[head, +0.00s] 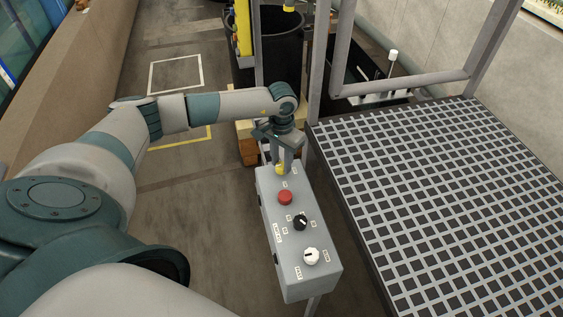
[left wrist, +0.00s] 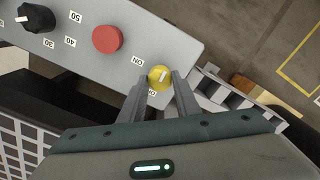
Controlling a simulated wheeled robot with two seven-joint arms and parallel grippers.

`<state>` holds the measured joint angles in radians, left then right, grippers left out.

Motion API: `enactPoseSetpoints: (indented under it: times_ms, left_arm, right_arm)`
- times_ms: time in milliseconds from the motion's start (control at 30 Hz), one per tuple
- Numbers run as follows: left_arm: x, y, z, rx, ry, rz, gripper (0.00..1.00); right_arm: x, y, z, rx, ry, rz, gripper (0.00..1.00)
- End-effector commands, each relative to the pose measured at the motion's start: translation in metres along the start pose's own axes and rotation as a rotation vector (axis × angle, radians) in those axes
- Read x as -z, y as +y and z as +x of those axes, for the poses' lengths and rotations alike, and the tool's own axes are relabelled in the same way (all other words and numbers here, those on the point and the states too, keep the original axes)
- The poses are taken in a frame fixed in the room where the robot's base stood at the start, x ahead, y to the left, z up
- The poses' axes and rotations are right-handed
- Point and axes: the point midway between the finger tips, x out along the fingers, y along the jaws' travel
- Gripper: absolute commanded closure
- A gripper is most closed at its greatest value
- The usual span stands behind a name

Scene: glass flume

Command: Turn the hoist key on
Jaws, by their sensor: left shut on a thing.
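The hoist key is a yellow round knob with a pale bar across it, at the far end of the grey control box (head: 275,215). In the left wrist view the yellow key (left wrist: 159,78) sits next to an "ON" label, with another label partly hidden by the fingers. My left gripper (head: 281,168) reaches down over that end of the box. In the left wrist view its two fingers (left wrist: 159,88) are on either side of the key, shut on it. My right gripper is not in view.
The box also carries a red button (head: 285,197), a black knob (head: 300,222) and a white knob (head: 311,256). A grating platform (head: 440,200) lies to the right, with grey posts beside it. A dark round bin (head: 278,45) stands behind. Open floor lies left.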

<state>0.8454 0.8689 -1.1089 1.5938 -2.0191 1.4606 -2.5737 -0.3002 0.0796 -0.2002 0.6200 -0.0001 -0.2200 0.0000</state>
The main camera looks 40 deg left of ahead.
Motion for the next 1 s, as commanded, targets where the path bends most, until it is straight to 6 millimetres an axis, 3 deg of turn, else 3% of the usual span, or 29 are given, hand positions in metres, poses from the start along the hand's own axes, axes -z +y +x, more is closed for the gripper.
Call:
enactPoseSetpoints:
  times_ms: [267, 900, 1000]
  left_arm:
    - [0.001, -0.001, 0.004, 0.001, 0.002, -0.146, 0.93]
    - [0.001, -0.001, 0.004, 0.000, 0.004, -0.679, 0.93]
    - [0.001, -0.001, 0.003, -0.001, 0.005, -0.757, 0.93]
  right_arm:
    - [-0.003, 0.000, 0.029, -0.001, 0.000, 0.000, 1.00]
    - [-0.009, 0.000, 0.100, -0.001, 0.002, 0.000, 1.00]
    - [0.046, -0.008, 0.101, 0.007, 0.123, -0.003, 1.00]
